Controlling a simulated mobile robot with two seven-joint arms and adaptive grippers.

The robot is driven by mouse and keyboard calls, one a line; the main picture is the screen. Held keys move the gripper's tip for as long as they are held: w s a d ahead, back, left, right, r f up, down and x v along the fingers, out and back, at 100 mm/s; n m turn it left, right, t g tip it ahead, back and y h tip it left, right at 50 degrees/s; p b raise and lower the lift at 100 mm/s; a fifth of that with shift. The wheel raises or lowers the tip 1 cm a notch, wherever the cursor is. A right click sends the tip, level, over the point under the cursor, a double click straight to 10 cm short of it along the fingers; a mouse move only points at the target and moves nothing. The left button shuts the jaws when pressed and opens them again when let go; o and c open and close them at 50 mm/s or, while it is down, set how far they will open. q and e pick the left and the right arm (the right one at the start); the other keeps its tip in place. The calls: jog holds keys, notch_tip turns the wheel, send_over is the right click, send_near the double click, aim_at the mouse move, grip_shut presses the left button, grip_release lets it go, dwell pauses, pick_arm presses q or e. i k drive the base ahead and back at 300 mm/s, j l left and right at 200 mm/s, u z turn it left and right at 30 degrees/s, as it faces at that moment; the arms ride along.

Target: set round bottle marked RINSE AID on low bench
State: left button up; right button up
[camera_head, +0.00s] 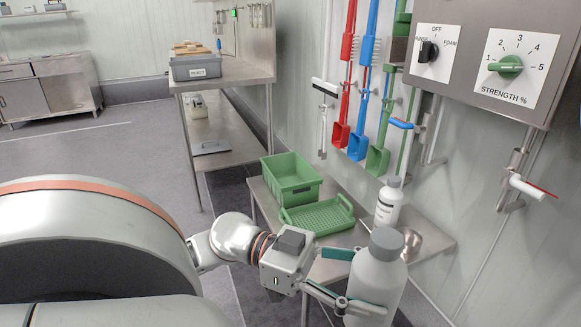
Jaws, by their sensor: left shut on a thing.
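My left gripper (362,281) is shut on a large round white bottle (376,277) with a grey cap. The bottle is upright in the lower middle right, in front of the low bench (345,240) as I see it. No marking shows on its visible side, so I cannot read whether it says RINSE AID. Whether its base touches anything is hidden below the picture edge. A smaller white bottle (388,202) with a light cap and a printed label too small to read stands on the bench behind it. My right gripper is not in view.
A taller table (235,70) with a grey bin (195,67) stands beyond. Brushes and a control box (492,55) hang on the right wall.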

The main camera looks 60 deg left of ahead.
aim_at(323, 266)
jog(key=k+j+u, duration=0.25)
jog(key=k+j, duration=0.2)
jog(key=j, duration=0.2)
jog(key=k+j+u, duration=0.15)
jog(key=j, duration=0.2)
jog(key=k, duration=0.05)
